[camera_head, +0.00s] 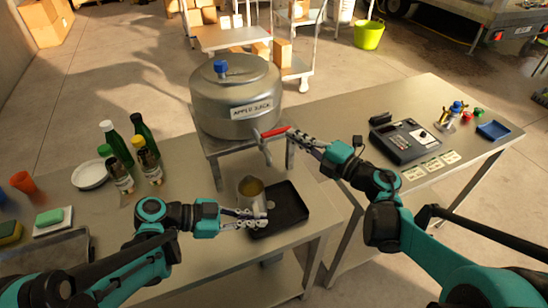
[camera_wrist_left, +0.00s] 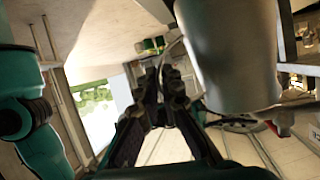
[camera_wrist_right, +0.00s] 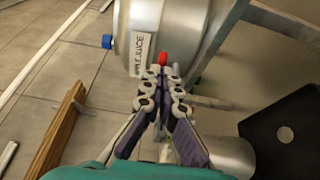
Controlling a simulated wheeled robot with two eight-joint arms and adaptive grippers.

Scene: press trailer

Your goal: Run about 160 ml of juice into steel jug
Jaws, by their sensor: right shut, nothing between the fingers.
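The steel drum labelled apple juice (camera_head: 236,98) stands on a metal stand. Its tap (camera_head: 265,148) has a red lever (camera_head: 275,131), turned out to the right. My right gripper (camera_head: 297,137) is shut and empty at the lever's end; in the right wrist view the red lever tip (camera_wrist_right: 163,58) is just beyond the fingers (camera_wrist_right: 163,78). The steel jug (camera_head: 249,200) is below the tap with amber juice inside; I see no clear stream. My left gripper (camera_head: 262,216) is at the jug's near side; in the left wrist view its fingers (camera_wrist_left: 165,82) close on the handle beside the jug (camera_wrist_left: 230,55).
A black tray (camera_head: 290,208) lies under and right of the jug. Bottles (camera_head: 120,150), a white plate (camera_head: 90,175) and a sponge (camera_head: 10,231) stand on the left.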

